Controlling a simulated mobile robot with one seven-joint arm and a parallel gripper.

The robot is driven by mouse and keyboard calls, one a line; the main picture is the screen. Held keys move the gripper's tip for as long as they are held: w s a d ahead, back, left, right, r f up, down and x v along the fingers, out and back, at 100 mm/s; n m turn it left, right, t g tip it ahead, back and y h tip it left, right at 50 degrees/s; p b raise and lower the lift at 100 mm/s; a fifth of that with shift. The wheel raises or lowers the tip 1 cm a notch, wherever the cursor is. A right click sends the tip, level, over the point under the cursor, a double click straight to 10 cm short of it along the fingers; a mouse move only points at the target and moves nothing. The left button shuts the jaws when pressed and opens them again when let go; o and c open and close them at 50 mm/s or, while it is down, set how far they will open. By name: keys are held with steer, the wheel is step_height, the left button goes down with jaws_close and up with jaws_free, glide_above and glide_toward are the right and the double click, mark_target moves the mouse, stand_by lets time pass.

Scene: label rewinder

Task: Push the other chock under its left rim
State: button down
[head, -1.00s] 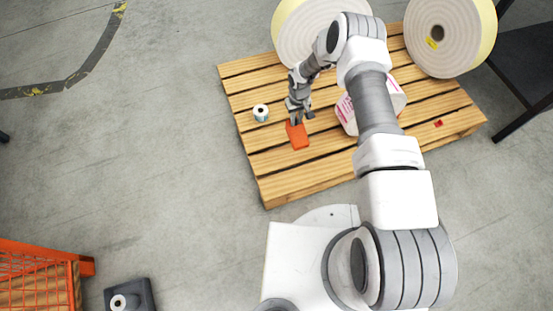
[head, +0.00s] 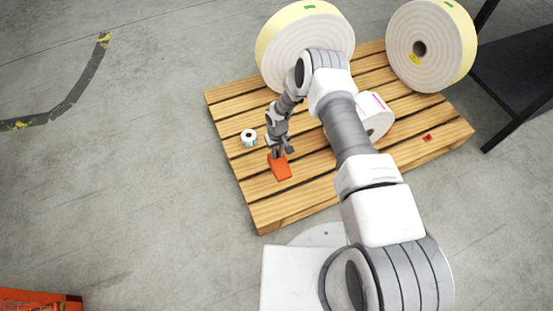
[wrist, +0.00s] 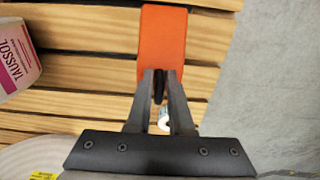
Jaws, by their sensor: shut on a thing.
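An orange wedge chock (head: 280,168) is between the fingertips of my gripper (head: 277,153), low over the left part of the pallet. In the wrist view the chock (wrist: 163,45) extends beyond the shut fingertips (wrist: 160,78). Whether it touches the boards is unclear. The white roll with pink print (head: 374,118) lies on the pallet to the right, partly hidden behind my arm. The roll also shows at the left of the wrist view (wrist: 14,62), apart from the chock. A small red piece (head: 427,138) lies right of that roll; I cannot tell whether it is another chock.
The wooden pallet (head: 262,213) has bare boards at its front left. A small roll (head: 249,138) stands left of my gripper. Two large rolls, left (head: 285,45) and right (head: 405,65), stand at the back. A dark table (head: 520,65) is at right.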

steer(key=shift+s+a+f+b, duration=0.6)
steer(key=shift+s+a+f, duration=0.45)
steer(key=shift+f, duration=0.4)
steer(key=shift+s+a+f+b, duration=0.75)
steer(key=shift+s+f, duration=0.35)
steer(key=shift+f, duration=0.4)
steer(key=shift+s+a+f+b, duration=0.5)
steer(key=shift+s+a+f, duration=0.55)
steer(key=shift+f, duration=0.4)
steer(key=shift+f, duration=0.1)
steer(key=shift+f, duration=0.15)
steer(key=c, duration=0.8)
jaws_free()
steer(key=shift+s, duration=0.1)
step_height(320, 180, up, 18)
steer(key=p, duration=0.7)
steer(key=shift+s+d+f, duration=0.15)
steer(key=shift+s+f, duration=0.05)
